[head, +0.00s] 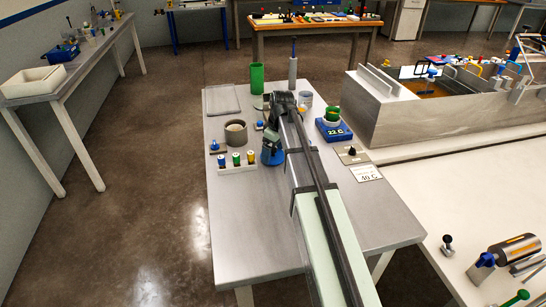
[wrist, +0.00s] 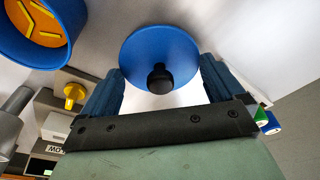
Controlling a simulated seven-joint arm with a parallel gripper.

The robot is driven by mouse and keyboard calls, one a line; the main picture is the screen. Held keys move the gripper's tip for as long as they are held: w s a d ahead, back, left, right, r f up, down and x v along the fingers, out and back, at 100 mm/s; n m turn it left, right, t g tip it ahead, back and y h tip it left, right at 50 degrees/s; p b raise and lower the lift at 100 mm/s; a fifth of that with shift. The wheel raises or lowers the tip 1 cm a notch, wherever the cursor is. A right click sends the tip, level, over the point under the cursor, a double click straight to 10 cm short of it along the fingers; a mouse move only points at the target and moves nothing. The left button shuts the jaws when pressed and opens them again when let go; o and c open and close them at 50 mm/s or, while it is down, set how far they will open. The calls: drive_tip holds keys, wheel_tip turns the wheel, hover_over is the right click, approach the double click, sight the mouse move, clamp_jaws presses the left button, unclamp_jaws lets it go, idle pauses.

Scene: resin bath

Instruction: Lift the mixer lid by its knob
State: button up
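The mixer lid (wrist: 140,48) is a round blue disc with a black knob (wrist: 160,80) at its middle in the wrist view. My gripper (wrist: 160,72) is open, with one dark blue finger on each side of the knob. Gaps show between the knob and both fingers, and nothing is held. In the head view my gripper (head: 271,143) is over the middle of the grey table, mostly behind my arm. Blue shows beneath it there, but I cannot tell lid from fingers.
A grey pot (head: 236,132) and a rack of capped vials (head: 237,163) stand left of my gripper. A tall green cylinder (head: 257,78) is behind. A blue box reading 22 C (head: 333,132) stands to the right. The table's front (head: 245,235) is clear.

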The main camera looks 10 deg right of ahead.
drive_tip(key=shift+c, duration=1.4)
drive_tip(key=shift+r, duration=0.1)
